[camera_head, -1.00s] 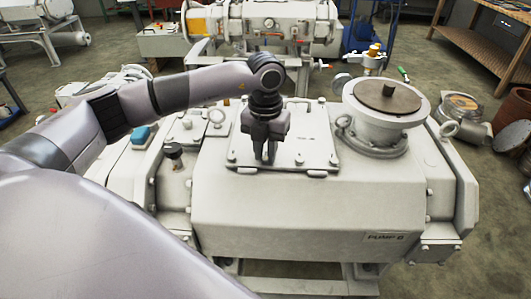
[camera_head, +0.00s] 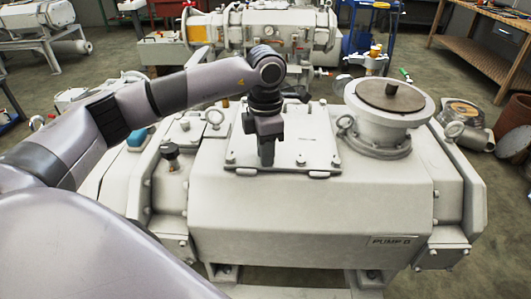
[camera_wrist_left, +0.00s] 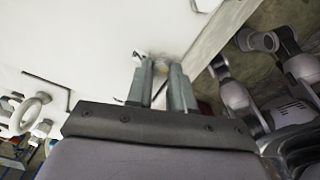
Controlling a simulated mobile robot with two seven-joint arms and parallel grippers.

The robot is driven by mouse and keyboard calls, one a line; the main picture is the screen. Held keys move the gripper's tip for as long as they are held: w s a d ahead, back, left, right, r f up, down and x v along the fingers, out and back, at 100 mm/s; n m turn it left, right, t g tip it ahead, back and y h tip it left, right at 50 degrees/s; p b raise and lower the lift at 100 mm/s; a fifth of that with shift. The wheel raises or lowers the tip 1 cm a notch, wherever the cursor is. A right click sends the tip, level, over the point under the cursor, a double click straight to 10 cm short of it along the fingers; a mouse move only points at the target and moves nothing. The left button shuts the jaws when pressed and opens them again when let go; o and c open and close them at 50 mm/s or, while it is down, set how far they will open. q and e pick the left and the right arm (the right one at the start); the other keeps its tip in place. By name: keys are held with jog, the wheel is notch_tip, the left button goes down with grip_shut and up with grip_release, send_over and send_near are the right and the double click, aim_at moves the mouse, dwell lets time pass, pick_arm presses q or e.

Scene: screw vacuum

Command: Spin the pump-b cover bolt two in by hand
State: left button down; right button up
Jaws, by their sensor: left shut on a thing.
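The pump B (camera_head: 310,220) stands in front of me with its label on the front face. Its flat cover plate (camera_head: 312,135) lies on top, with bolt heads along its edge, one at the front right (camera_head: 301,161). My left gripper (camera_head: 267,163) points down at the front edge of the plate. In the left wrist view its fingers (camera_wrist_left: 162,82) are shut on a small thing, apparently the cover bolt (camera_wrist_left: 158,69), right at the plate. The fingers hide most of the bolt, so its depth cannot be told. My right gripper is in neither view.
A round flanged port (camera_head: 390,100) rises right of the plate. Another pump (camera_head: 270,30) stands behind, and a workbench (camera_head: 480,40) is at the back right.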

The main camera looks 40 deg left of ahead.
pick_arm(q)
jog(key=m+b, duration=0.1)
jog(key=m, duration=0.4)
jog(key=shift+w+r+m, duration=0.1)
jog(key=shift+r+m, duration=0.05)
jog(key=shift+m, duration=0.15)
jog(key=m+b, duration=0.1)
jog(key=m, duration=0.2)
jog(key=shift+m, duration=0.3)
jog(key=m, duration=0.3)
jog(key=shift+a+r+m+b, duration=0.1)
jog(key=shift+m+b, duration=0.2)
jog(key=shift+b, duration=0.05)
jog(key=m+b, duration=0.1)
jog(key=m, duration=0.7)
jog(key=shift+m, duration=2)
